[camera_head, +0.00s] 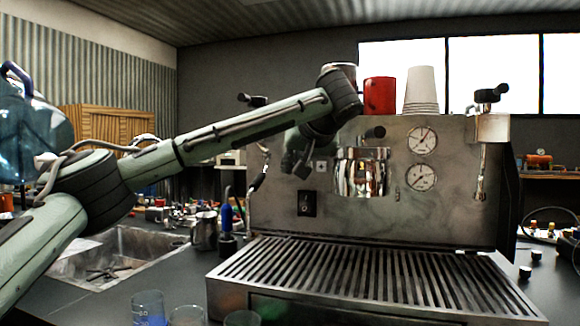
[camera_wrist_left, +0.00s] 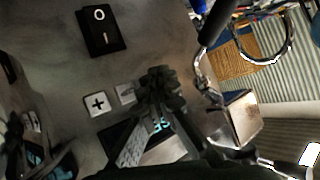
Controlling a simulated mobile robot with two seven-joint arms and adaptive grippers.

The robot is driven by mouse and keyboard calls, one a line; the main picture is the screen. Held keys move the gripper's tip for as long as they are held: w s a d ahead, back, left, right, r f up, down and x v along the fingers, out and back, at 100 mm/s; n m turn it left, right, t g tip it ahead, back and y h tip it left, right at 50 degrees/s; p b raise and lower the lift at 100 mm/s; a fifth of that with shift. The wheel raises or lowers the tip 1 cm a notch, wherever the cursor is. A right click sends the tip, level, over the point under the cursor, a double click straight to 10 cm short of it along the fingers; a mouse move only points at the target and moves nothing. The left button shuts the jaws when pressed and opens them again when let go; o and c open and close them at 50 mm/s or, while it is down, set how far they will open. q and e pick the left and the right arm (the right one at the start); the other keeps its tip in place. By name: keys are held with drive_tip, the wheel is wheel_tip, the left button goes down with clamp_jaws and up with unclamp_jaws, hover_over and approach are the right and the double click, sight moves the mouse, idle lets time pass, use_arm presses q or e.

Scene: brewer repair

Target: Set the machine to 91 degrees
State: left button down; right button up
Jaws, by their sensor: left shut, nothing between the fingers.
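The espresso machine (camera_head: 400,215) is a large grey metal body on the counter. My left gripper (camera_head: 297,163) is shut and empty, close to its front panel at the upper left. In the left wrist view, my gripper (camera_wrist_left: 160,90) is over the panel by a white plus button (camera_wrist_left: 97,104) and a second pale button (camera_wrist_left: 126,94), whose symbol I cannot make out. A dark display with blue digits (camera_wrist_left: 160,125) is partly behind the gripper, and I cannot read it surely. The plus button also shows in the head view (camera_head: 321,166). I cannot tell whether the fingertips touch anything.
A black power switch (camera_head: 307,203) is below the buttons. Two gauges (camera_head: 422,140) and a chrome brew group (camera_head: 361,172) are to the right. A red mug (camera_head: 379,95) and stacked cups (camera_head: 421,90) stand on top. A sink (camera_head: 120,255) is at left.

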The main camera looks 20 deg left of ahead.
use_arm(q)
drive_tip(key=shift+d+f, duration=0.1)
drive_tip(key=shift+s+d+b, duration=0.1)
drive_tip(key=shift+s+b, duration=0.65)
drive_tip(key=shift+b, duration=0.1)
drive_tip(key=shift+f, duration=0.1)
drive_tip(key=shift+s+b, duration=2)
drive_tip(key=shift+s, duration=0.5)
